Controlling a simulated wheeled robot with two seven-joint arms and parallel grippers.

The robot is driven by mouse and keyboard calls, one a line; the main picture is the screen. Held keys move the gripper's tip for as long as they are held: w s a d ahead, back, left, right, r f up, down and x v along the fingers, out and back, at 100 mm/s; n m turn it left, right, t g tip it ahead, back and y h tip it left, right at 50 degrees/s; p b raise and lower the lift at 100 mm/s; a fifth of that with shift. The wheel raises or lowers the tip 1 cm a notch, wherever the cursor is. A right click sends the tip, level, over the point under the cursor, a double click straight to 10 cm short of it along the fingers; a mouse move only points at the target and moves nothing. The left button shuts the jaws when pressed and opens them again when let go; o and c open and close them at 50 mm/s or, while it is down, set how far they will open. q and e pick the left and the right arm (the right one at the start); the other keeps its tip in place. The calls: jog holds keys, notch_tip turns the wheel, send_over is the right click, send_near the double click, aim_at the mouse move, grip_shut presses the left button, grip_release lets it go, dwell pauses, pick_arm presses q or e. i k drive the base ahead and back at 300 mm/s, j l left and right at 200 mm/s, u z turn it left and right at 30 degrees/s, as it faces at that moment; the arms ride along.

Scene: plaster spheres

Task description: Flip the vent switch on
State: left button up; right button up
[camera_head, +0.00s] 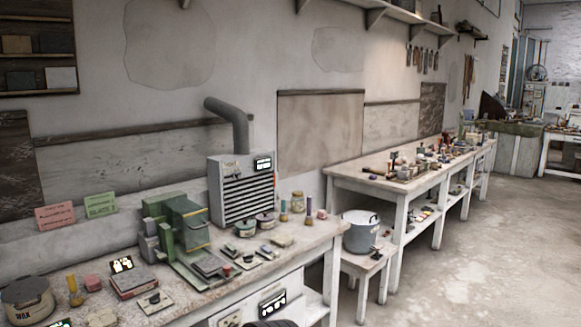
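A light grey vent box (242,190) with dark horizontal slats stands at the back of the near workbench, with a grey bent pipe (238,122) rising from its top. Its upper front has a small pale plate (232,168) and a black-and-white panel (263,164). A plate with a dark knob or toggle (153,301) lies on the near bench. Another plate (230,319) and a black-and-white panel (272,303) are on the bench's front. I cannot tell which is the vent switch or its position.
The near bench (325,235) also bears a green machine (178,228), a wax tin (28,301), jars and small tools. A metal pot (360,232) stands on a low stool (372,264) at the bench's right. A long cluttered table (345,177) runs behind. The floor (470,260) at right is clear.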

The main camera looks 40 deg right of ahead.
aim_at(266, 249)
jog(key=l, duration=0.55)
jog(key=i+l+z, duration=0.1)
jog(key=l, duration=0.45)
jog(key=i+l, duration=0.15)
jog(key=l, duration=0.4)
jog(key=i+l+z, duration=0.1)
jog(key=l, duration=0.45)
jog(key=i+l, duration=0.1)
jog(key=l, duration=0.45)
jog(key=i+l+z, duration=0.1)
jog(key=l, duration=0.45)
jog(key=i+l, duration=0.15)
jog(key=l, duration=0.4)
jog(key=i+l+z, duration=0.1)
jog(key=l, duration=0.4)
